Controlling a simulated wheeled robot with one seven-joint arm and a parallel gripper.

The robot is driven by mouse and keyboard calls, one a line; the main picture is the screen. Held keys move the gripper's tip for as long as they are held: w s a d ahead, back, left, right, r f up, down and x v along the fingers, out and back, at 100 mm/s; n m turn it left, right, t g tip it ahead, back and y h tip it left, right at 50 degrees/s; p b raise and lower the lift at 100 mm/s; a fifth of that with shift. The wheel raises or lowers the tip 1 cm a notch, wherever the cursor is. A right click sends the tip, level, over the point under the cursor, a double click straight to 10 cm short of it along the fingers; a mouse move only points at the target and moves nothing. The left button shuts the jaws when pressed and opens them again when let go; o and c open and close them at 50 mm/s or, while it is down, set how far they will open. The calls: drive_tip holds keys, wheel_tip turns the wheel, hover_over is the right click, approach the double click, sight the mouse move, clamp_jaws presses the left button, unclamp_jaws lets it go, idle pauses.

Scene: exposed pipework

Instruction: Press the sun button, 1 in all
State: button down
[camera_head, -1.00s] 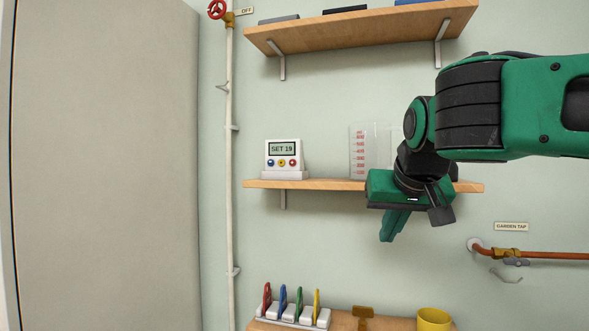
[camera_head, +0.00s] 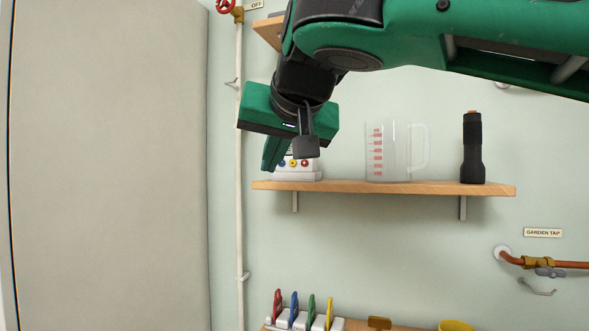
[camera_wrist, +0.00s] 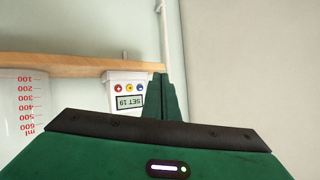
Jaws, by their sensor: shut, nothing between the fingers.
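A small white device (camera_head: 297,175) stands on the middle shelf, with blue, yellow (camera_head: 293,163) and red buttons in a row. My arm hides its upper part in the head view. The wrist view shows the device (camera_wrist: 125,77) upside down, with its display reading SET 19 (camera_wrist: 129,102) and the three round buttons. The marks on the buttons are too small to tell which one is the sun. My gripper (camera_head: 269,166) is shut and empty, pointing down in front of the device's left side in the head view. In the wrist view its fingers (camera_wrist: 164,98) show beside the display; I see no contact with any button.
A clear measuring jug (camera_head: 390,152) and a black flashlight (camera_head: 473,150) stand on the same shelf (camera_head: 345,188), to the right. A white pipe (camera_head: 240,200) runs down on the left, near my gripper. Coloured clips and a yellow cup (camera_head: 456,326) are below.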

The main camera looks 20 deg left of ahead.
drive_tip(key=shift+w, duration=0.1)
approach(293, 163)
drive_tip(key=shift+w+a+f, duration=0.7)
drive_tip(key=shift+a+f, duration=0.25)
drive_tip(key=shift+a, duration=0.1)
drive_tip(key=shift+w+a+f, duration=0.75)
drive_tip(key=shift+a+f, duration=0.25)
drive_tip(key=shift+a, duration=0.05)
drive_tip(key=shift+w, duration=0.15)
idle(0.4)
drive_tip(key=shift+w+r, duration=0.1)
drive_tip(key=shift+w, duration=0.05)
drive_tip(key=shift+w, duration=0.45)
idle(0.9)
drive_tip(key=shift+s, duration=0.9)
drive_tip(key=shift+s, duration=0.1)
